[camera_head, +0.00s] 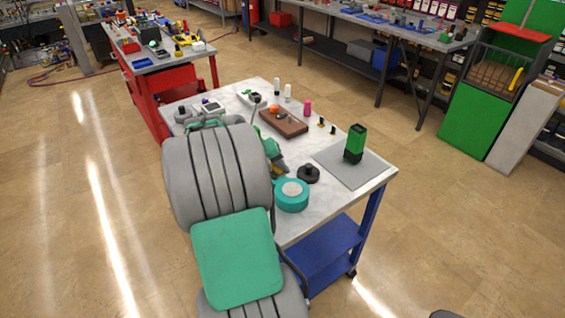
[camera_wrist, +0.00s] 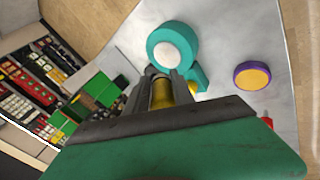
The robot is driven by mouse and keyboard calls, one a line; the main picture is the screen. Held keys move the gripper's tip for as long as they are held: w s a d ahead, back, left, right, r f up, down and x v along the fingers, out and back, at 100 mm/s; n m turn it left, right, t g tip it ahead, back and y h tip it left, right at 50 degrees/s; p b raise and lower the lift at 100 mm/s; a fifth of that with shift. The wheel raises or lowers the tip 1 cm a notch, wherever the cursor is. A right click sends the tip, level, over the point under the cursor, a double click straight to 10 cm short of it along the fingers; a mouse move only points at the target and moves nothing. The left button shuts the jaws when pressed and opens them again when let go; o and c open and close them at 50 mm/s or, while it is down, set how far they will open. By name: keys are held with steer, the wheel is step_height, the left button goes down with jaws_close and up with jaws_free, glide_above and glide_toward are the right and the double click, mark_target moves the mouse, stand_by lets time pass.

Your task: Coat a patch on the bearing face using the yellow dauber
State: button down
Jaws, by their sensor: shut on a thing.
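The teal round housing (camera_head: 291,205) stands near the front edge of the grey-white table, with a pale round bearing face (camera_head: 292,189) facing up. In the wrist view the teal housing (camera_wrist: 190,35) and its pale face (camera_wrist: 166,54) are just beyond my fingertips. My gripper (camera_wrist: 165,76) is shut on the yellow dauber (camera_wrist: 162,94), which shows between the fingers. Its tip is hidden, so I cannot tell whether it touches anything. In the head view my gripper (camera_head: 280,168) is partly behind my arm, left of and behind the housing. I see no clear coating on the face.
A black knob-like part (camera_head: 308,173) sits behind the housing. A green-and-black box (camera_head: 355,144) stands on a grey mat (camera_head: 335,165) at right. A brown tray (camera_head: 291,125) and small bottles stand farther back. A purple-rimmed yellow disc (camera_wrist: 252,76) shows in the wrist view.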

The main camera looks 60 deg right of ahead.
steer(key=f+b, duration=0.2)
steer(key=s+f+b, duration=0.1)
steer(key=f+b, duration=0.1)
steer(key=f, duration=0.1)
steer(key=d+f+b, duration=0.1)
steer(key=f+b, duration=0.1)
steer(key=shift+s+f, duration=0.2)
steer(key=shift+f, duration=0.15)
steer(key=shift+d, duration=0.3)
steer(key=shift+s+d+r, duration=0.15)
steer(key=shift+s+d, duration=0.6)
steer(key=shift+d, duration=0.25)
steer(key=shift+s+d, duration=0.1)
steer(key=shift+d, duration=0.35)
steer(key=shift+s+d+f, duration=0.1)
steer(key=shift+s+f, duration=0.1)
steer(key=shift+w+a, duration=0.1)
steer(key=shift+a, duration=0.2)
steer(key=shift+w+a, duration=0.55)
steer(key=shift+a, duration=0.05)
steer(key=shift+w+a, duration=0.25)
steer(key=shift+a, duration=0.25)
steer(key=shift+w+a, duration=0.2)
steer(key=shift+a, duration=0.3)
step_height(320, 180, up, 8)
steer(key=p, duration=0.6)
